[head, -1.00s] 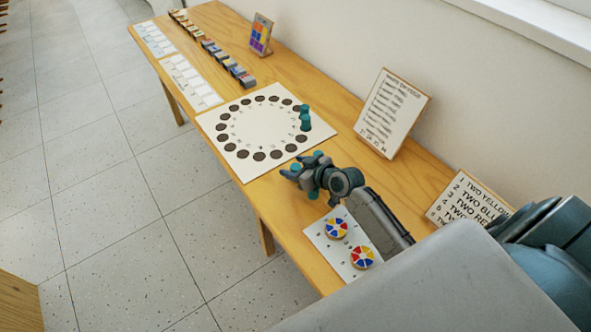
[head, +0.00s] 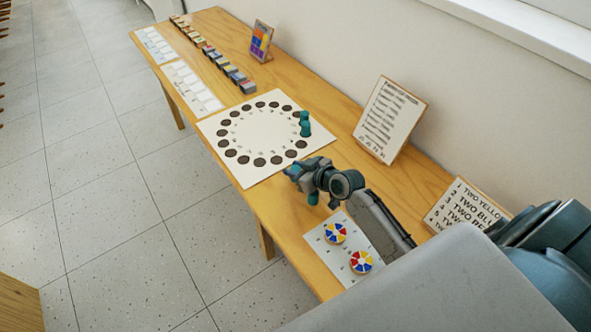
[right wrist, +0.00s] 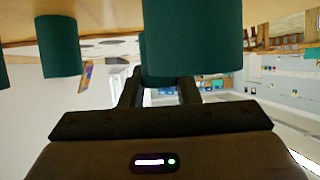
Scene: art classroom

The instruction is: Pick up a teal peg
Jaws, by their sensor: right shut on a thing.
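My right gripper (head: 297,172) is low over the table, just in front of the white board (head: 243,178) with its ring of dark round spots. In the right wrist view its fingers (right wrist: 160,92) are shut on a teal peg (right wrist: 160,83), partly hidden behind a nearer, larger-looking teal peg (right wrist: 195,35). Another teal peg (right wrist: 58,48) stands to the left there, with one more cut off at the edge. In the head view a teal peg (head: 313,198) shows below my gripper, and teal pegs (head: 305,126) stand at the board's right side. My left gripper is out of view.
A framed text sign (head: 390,120) and a second sign (head: 465,205) stand along the wall side. Small coloured blocks (head: 230,70) and white cards (head: 190,88) lie at the far end.

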